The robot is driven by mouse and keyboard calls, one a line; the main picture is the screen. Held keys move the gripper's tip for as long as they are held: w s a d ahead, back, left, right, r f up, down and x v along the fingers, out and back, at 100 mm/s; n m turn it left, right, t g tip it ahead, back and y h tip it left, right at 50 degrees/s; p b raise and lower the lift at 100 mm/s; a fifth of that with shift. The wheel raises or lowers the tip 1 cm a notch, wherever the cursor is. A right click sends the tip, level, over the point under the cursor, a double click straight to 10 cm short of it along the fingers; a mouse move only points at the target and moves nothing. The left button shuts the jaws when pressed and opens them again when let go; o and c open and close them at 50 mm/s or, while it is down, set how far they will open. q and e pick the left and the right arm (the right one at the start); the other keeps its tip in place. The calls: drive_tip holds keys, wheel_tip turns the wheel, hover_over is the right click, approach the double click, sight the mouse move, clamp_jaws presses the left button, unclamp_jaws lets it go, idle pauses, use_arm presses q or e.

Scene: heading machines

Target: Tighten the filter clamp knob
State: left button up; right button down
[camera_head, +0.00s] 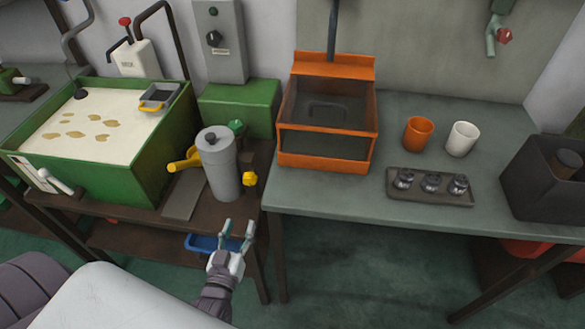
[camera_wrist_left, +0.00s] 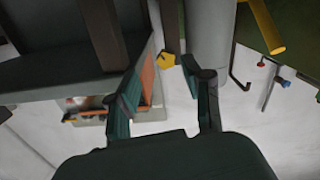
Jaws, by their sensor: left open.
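The filter is a grey upright cylinder (camera_head: 221,168) with a dark cap, standing on the brown bench. A yellow knob (camera_head: 250,179) sticks out low on its right side and looks like the clamp knob. In the left wrist view, which is turned over, the yellow knob (camera_wrist_left: 166,61) shows beyond the fingertips, beside the grey cylinder (camera_wrist_left: 208,35). My left gripper (camera_head: 237,228) is open and empty, in front of the bench and nearer to me than the knob. Its two fingers also show in the left wrist view (camera_wrist_left: 163,90), apart from the knob. My right gripper is not in view.
A yellow handle (camera_head: 186,161) points left from the filter. A green tank (camera_head: 150,150) of pale liquid stands left. An orange-framed box (camera_head: 324,150) stands on the grey table (camera_head: 330,193) to the right. A blue tray (camera_head: 203,243) sits below the bench.

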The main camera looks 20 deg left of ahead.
use_arm(q)
wheel_tip(320, 180, up, 2)
approach(249, 184)
drive_tip(key=x, duration=0.2)
drive_tip(key=shift+t, duration=0.3)
drive_tip(key=p+x, duration=0.1)
drive_tip(key=x, duration=0.8)
drive_tip(key=shift+f, duration=0.1)
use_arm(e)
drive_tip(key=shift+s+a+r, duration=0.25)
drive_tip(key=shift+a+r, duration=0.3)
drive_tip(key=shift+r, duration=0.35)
use_arm(q)
drive_tip(key=c, duration=0.9)
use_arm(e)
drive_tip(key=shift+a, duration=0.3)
use_arm(q)
drive_tip(key=shift+n+p, duration=0.3)
